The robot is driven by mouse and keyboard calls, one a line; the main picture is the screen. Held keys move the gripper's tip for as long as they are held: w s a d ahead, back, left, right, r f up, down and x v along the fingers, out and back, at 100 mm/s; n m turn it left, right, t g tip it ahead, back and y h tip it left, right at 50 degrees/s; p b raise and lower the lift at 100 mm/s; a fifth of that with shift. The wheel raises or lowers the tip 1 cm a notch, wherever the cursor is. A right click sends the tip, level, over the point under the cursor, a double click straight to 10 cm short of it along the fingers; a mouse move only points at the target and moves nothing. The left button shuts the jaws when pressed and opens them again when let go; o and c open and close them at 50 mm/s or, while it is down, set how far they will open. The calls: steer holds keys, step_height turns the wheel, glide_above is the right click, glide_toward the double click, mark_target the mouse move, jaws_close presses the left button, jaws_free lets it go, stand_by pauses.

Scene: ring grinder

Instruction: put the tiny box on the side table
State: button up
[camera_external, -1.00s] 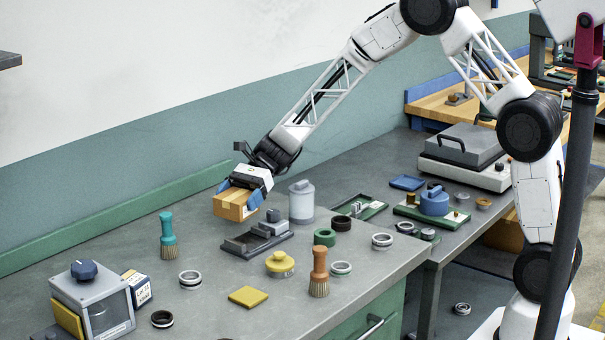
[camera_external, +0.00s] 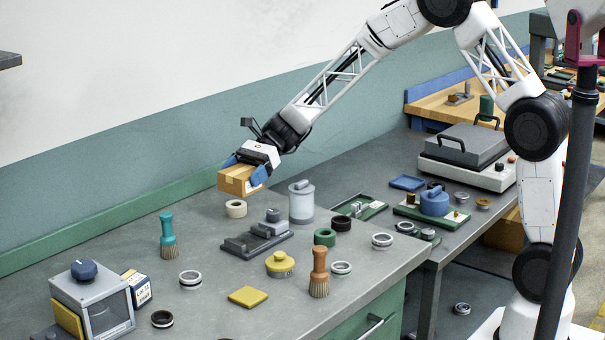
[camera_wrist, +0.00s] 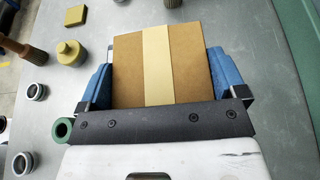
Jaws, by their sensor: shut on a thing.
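A small brown cardboard box with a pale tape strip (camera_external: 238,182) is held in the air above the back of the grey bench. My gripper (camera_external: 247,172) is shut on it, with a blue finger on each side. In the wrist view the box (camera_wrist: 185,65) fills the space between the blue fingers. Another small box, white, blue and yellow (camera_external: 137,288), stands on the bench at the left beside a clear-fronted machine. I cannot tell which surface is the side table.
Under the held box stands a cream ring (camera_external: 236,208). Near it are a grey canister (camera_external: 301,202), a dark fixture (camera_external: 257,235), a teal brush (camera_external: 167,235) and an orange brush (camera_external: 319,272). A lower bench with a grey press (camera_external: 467,150) stands at the right.

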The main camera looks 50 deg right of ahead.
steer(key=w+d+m+t+h, duration=0.1)
steer(key=d+m+t, duration=0.2)
steer(key=d, duration=0.7)
steer(key=w+d+r+m+t+h, duration=0.1)
steer(key=d+m+t+h, duration=0.2)
steer(key=d, duration=0.8)
steer(key=w+d+m+t, duration=0.1)
steer(key=d+m+t, duration=0.3)
steer(key=d, duration=0.6)
steer(key=s+d+f+m+t+h, duration=0.15)
steer(key=s+d+m+h, duration=0.35)
steer(key=d, duration=0.9)
steer(key=s+d+m+t+h, duration=0.3)
steer(key=s+d, duration=0.4)
steer(key=d, duration=0.7)
steer(key=shift+g+h, duration=0.35)
steer(key=shift+h, duration=0.35)
steer(key=f, duration=1.2)
steer(key=shift+w+d+f, duration=0.1)
steer(key=shift+d+f, duration=0.1)
steer(key=shift+w, duration=0.1)
steer(key=shift+w+d, duration=0.1)
glide_above(372, 173)
steer(key=shift+d+f, duration=0.1)
steer(key=shift+f, duration=0.65)
